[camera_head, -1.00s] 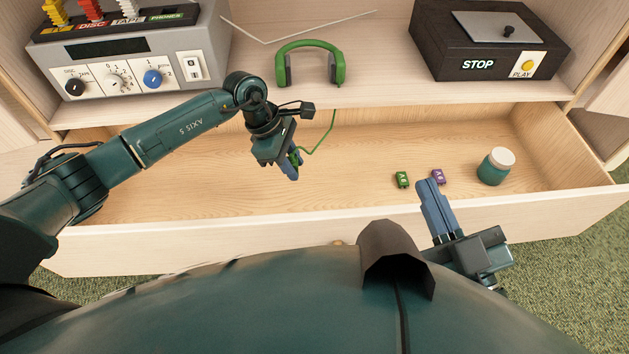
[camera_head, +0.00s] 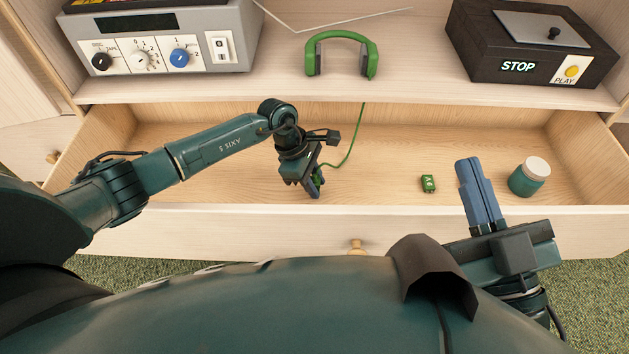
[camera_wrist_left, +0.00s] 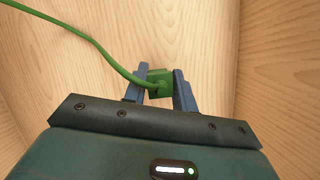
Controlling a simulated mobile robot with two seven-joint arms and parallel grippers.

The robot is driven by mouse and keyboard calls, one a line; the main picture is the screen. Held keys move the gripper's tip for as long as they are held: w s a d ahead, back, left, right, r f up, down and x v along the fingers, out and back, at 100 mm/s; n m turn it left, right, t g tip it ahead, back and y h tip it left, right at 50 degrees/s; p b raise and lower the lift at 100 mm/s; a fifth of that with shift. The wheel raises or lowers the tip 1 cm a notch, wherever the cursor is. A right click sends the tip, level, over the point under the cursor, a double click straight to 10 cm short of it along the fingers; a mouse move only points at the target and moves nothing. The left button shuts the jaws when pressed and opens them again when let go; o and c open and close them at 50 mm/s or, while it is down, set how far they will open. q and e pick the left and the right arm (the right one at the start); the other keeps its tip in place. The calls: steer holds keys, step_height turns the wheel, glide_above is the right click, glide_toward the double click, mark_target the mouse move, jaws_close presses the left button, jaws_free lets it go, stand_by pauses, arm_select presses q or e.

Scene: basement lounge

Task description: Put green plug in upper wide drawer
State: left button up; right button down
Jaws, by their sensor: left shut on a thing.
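The green plug (camera_head: 318,183) is between the blue fingers of my left gripper (camera_head: 314,187), inside the open wide drawer (camera_head: 400,145). In the left wrist view the green plug (camera_wrist_left: 160,78) sits between both fingertips, above the wooden drawer floor. Whether it touches the floor is not clear. A green cord (camera_head: 354,145) runs from it up toward the green headphones (camera_head: 341,42) on the shelf. My right gripper (camera_head: 467,162) has its blue fingers together over the drawer's front edge at the right, holding nothing visible.
A grey audio unit (camera_head: 160,45) and a black STOP/PLAY box (camera_head: 530,50) stand on the shelf above. The drawer floor between plug and block is bare.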

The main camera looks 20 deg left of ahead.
mark_target(314, 180)
arm_select(q)
steer(key=o, duration=0.6)
steer(key=shift+f, duration=0.15)
steer(key=shift+c, duration=0.2)
steer(key=o, duration=0.5)
steer(key=shift+c, duration=0.2)
arm_select(e)
steer(key=shift+w+r, duration=0.1)
steer(key=shift+r, duration=0.1)
arm_select(q)
steer(key=shift+r, duration=0.3)
steer(key=p+v, duration=0.2)
steer(key=v, duration=0.2)
steer(key=shift+a+r, duration=0.15)
steer(key=shift+r, duration=0.15)
steer(key=p+v, duration=0.2)
steer(key=v, duration=0.5)
arm_select(e)
steer(key=shift+s+f+m+g+h, duration=0.2)
steer(key=shift+s+f+g+h, duration=0.1)
steer(key=shift+f+h, duration=0.25)
steer(key=shift+s+f+m+g+h, duration=0.2)
steer(key=shift+f+g+h, duration=0.15)
steer(key=shift+f, duration=0.25)
arm_select(q)
steer(key=shift+a, duration=0.1)
arm_select(e)
steer(key=shift+d, duration=0.1)
